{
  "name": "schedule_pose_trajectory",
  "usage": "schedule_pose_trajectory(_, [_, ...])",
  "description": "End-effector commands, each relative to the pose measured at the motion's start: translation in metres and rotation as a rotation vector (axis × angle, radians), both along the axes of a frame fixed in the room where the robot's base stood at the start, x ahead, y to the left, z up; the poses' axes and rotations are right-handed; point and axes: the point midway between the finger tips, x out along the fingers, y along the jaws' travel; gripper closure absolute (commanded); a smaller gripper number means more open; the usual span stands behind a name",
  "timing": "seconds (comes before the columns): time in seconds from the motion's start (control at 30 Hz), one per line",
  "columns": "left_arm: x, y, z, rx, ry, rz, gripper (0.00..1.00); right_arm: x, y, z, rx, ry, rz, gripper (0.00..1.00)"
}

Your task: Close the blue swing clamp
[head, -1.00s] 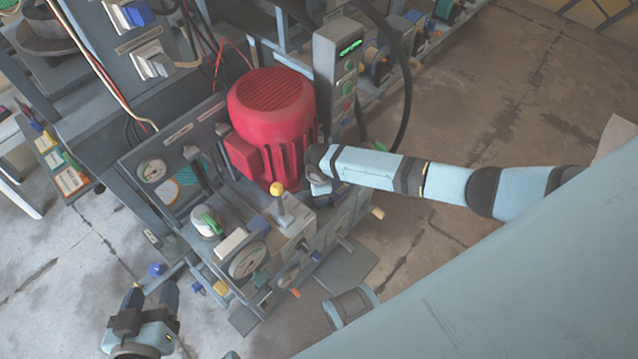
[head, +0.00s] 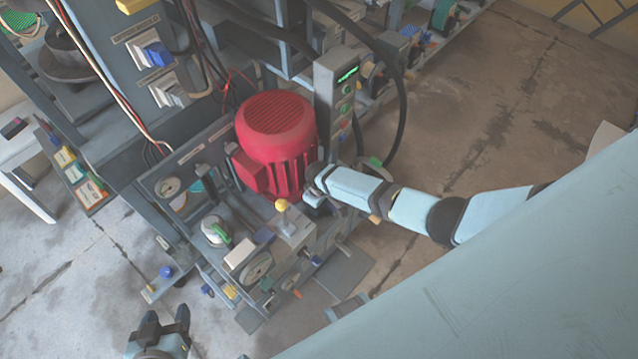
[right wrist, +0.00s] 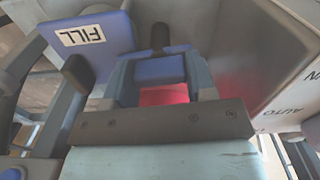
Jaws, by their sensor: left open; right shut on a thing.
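My right gripper (head: 316,182) is beside the right side of the red motor (head: 277,125) in the head view; its fingers are hard to make out there. In the right wrist view my right gripper (right wrist: 160,60) is shut on a blue piece (right wrist: 160,70), which I take to be the blue swing clamp's handle. A dark knob (right wrist: 160,36) stands just beyond it. The rest of the clamp is hidden, so I cannot tell its angle. My left gripper (head: 165,318) is open and empty at the bottom left of the head view, apart from the press.
A grey control post (head: 340,95) with buttons rises behind the motor. Open floor (head: 480,150) lies right.

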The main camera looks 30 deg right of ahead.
Motion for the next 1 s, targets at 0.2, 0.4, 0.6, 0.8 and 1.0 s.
schedule_pose_trajectory(0.2, [-0.0012,0.0001,-0.0013,-0.002,0.015,0.003,0.42,-0.0015,0.0007,0.0000,0.001,0.004,-0.076,0.73])
schedule_pose_trajectory(0.4, [-0.0011,0.0000,-0.0012,-0.003,0.018,0.005,0.42,-0.0015,-0.0001,-0.0008,-0.001,0.004,-0.105,0.73])
schedule_pose_trajectory(0.6, [-0.0004,0.0000,0.0002,-0.004,0.015,0.006,0.42,-0.0012,-0.0001,-0.0010,0.000,0.003,-0.108,0.72])
schedule_pose_trajectory(0.8, [-0.0001,0.0001,0.0009,-0.005,0.013,0.006,0.42,-0.0010,0.0000,-0.0009,0.000,0.002,-0.108,0.44])
schedule_pose_trajectory(1.0, [0.0000,0.0002,0.0012,-0.004,0.013,0.006,0.42,-0.0004,0.0000,-0.0005,0.000,0.001,-0.106,0.23])
